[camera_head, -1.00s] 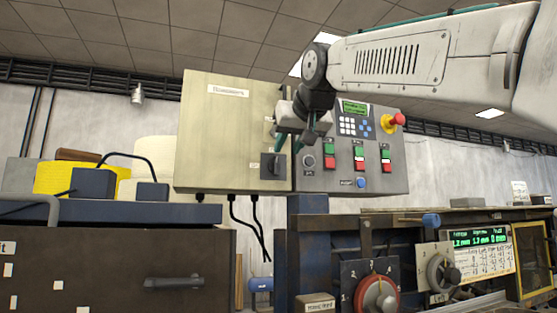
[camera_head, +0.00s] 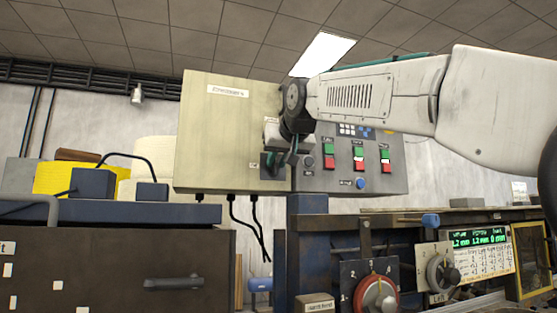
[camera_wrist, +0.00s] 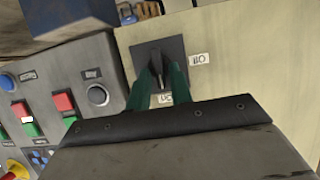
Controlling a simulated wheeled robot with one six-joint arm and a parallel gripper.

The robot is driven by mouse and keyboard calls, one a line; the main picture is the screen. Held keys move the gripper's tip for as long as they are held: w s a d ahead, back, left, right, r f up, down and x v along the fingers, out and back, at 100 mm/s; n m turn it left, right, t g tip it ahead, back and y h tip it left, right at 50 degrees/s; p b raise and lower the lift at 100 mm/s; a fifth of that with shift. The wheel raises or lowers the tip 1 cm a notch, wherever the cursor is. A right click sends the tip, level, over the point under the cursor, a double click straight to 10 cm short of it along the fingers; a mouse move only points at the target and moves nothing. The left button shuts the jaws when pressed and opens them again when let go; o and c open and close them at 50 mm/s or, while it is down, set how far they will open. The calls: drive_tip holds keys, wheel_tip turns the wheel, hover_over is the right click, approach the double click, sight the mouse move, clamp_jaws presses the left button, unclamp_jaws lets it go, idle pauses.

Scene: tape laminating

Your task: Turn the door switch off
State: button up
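The door switch (camera_wrist: 157,66) is a black rotary knob on a dark square plate, on the beige cabinet door (camera_head: 215,130). In the wrist view its handle lies roughly in line with a label (camera_wrist: 166,98) partly hidden by my fingers; an "Off" label (camera_wrist: 199,59) sits to its right. My gripper (camera_wrist: 160,75) has its two green fingers on either side of the handle, with a gap showing between them. I cannot tell whether either finger touches it. In the head view my gripper (camera_head: 281,160) covers much of the switch.
A grey control panel (camera_head: 395,178) with red and green buttons joins the cabinet's right side. Its emergency stop (camera_wrist: 16,170) shows at the wrist view's lower left. Black cables (camera_head: 256,225) hang below the cabinet. A machine with a red-ringed dial (camera_head: 377,297) stands below right.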

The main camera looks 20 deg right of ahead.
clamp_jaws()
drive_tip(key=n+h, duration=0.1)
drive_tip(key=n, duration=0.1)
drive_tip(key=n+h, duration=0.1)
drive_tip(key=n, duration=0.1)
drive_tip(key=a+n+h, duration=0.1)
drive_tip(key=n+h, duration=0.1)
drive_tip(key=shift+f+t, duration=0.25)
drive_tip(key=shift+t, duration=0.05)
drive_tip(key=n, duration=0.1)
drive_tip(key=n+h, duration=0.1)
drive_tip(key=n+t, duration=0.1)
drive_tip(key=shift+a+f+h, duration=0.2)
drive_tip(key=shift+f+h, duration=0.05)
drive_tip(key=shift+h, duration=0.15)
drive_tip(key=n, duration=0.1)
drive_tip(key=n+t, duration=0.1)
drive_tip(key=n, duration=0.1)
drive_tip(key=n+h, duration=0.1)
drive_tip(key=shift+f, duration=0.25)
drive_tip(key=shift+n, duration=0.3)
